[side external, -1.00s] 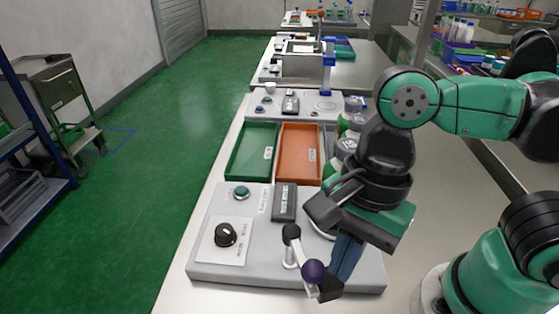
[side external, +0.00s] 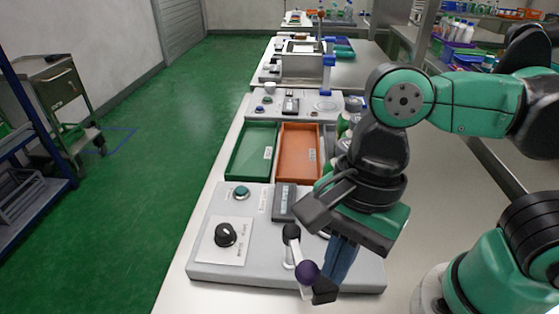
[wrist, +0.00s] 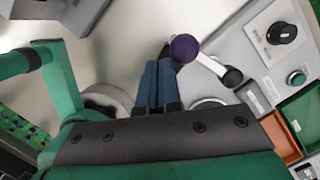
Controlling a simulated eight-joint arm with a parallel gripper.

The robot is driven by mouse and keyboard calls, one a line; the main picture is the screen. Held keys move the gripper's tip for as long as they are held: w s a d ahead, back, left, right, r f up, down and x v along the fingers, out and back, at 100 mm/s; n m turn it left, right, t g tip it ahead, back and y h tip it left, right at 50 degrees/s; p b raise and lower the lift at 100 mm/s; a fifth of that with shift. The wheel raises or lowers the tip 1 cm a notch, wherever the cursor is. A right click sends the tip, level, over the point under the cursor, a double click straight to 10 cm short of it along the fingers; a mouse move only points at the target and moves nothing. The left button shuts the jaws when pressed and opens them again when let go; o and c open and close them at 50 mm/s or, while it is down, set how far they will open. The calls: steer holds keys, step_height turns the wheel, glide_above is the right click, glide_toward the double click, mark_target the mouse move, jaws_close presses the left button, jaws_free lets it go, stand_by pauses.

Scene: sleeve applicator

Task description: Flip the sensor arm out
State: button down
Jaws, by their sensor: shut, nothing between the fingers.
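The sensor arm is a pale lever (side external: 292,255) with a black pivot cap (side external: 291,233) and a purple ball (side external: 307,271) at its near end. In the side view it points toward the front edge of the grey panel. In the wrist view the purple ball (wrist: 184,48) is at upper centre, with the pivot cap (wrist: 232,77) to its lower right. My gripper (side external: 325,290) is shut and empty, its dark fingertips just right of and below the ball. In the wrist view the blue fingers (wrist: 160,84) end beside the ball; I cannot tell if they touch it.
The grey panel (side external: 206,273) carries a black knob (side external: 225,235), a teal button (side external: 241,193) and a dark display box (side external: 285,202). A green tray (side external: 250,153) and an orange tray (side external: 299,153) lie behind it. The bench right of the panel is mostly clear.

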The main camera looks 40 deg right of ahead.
steer(key=s+v, duration=0.1)
steer(key=v, duration=0.8)
steer(key=shift+s+a+r, duration=0.2)
steer(key=shift+s+r, duration=0.1)
steer(key=shift+s, duration=0.1)
steer(key=x, duration=0.3)
steer(key=w+x, duration=0.1)
steer(key=x, duration=0.3)
steer(key=shift+w+d+f, duration=0.15)
steer(key=shift+w+f, duration=0.05)
steer(key=w+d+f+n, duration=0.1)
steer(key=d+f, duration=0.1)
steer(key=d, duration=0.4)
steer(key=shift+w+f+n, duration=0.25)
steer(key=shift+w+n, duration=0.05)
